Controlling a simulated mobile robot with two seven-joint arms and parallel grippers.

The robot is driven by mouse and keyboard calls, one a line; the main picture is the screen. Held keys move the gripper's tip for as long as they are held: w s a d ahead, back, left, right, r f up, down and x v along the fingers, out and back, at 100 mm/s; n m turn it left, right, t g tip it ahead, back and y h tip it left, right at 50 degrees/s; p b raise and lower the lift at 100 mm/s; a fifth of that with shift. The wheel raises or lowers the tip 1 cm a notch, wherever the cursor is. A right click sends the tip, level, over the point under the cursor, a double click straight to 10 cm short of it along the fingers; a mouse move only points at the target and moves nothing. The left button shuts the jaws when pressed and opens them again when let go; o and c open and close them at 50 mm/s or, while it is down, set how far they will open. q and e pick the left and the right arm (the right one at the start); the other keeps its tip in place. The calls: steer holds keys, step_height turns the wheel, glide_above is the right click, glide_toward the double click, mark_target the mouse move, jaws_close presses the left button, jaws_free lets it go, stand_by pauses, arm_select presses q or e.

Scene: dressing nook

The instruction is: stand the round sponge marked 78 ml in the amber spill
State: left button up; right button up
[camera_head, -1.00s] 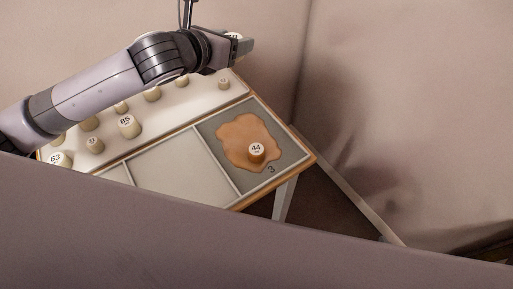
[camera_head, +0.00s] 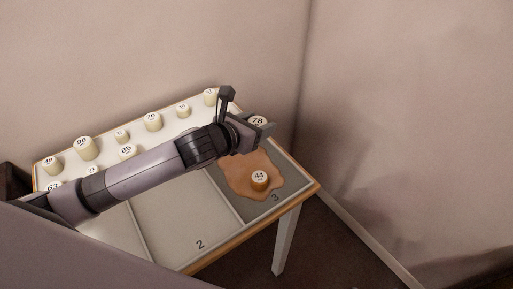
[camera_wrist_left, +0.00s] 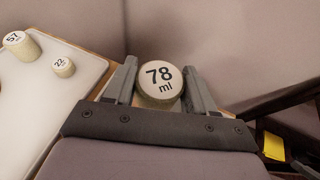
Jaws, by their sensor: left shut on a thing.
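The round sponge marked 78 ml (camera_head: 258,121) is pale with a white top, and its mark reads clearly in the left wrist view (camera_wrist_left: 160,80). My left gripper (camera_head: 264,128) is shut on it, with one finger on each side. It holds the sponge upright near the back edge of section 3, beyond the spill. The amber spill (camera_head: 241,174) is an irregular flat patch in section 3, partly hidden by my gripper. A sponge marked 44 (camera_head: 259,178) stands in its front part. My right gripper is not in view.
Several other sponges, such as those marked 85 (camera_head: 128,151), 70 (camera_head: 152,121) and 90 (camera_head: 84,147), stand on the white raised strip at the back. Section 2 (camera_head: 180,225) is bare. A wall rises behind the table.

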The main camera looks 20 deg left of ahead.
mark_target(257, 155)
arm_select(q)
steer(key=shift+f+b, duration=0.5)
steer(key=shift+f, duration=3.1)
steer(key=shift+f, duration=0.1)
steer(key=o, duration=1)
steer(key=shift+o, duration=0.2)
steer(key=shift+r, duration=0.2)
steer(key=p+v, duration=0.1)
steer(key=v, duration=1)
steer(key=shift+s+a, duration=0.15)
steer(key=shift+s, duration=0.35)
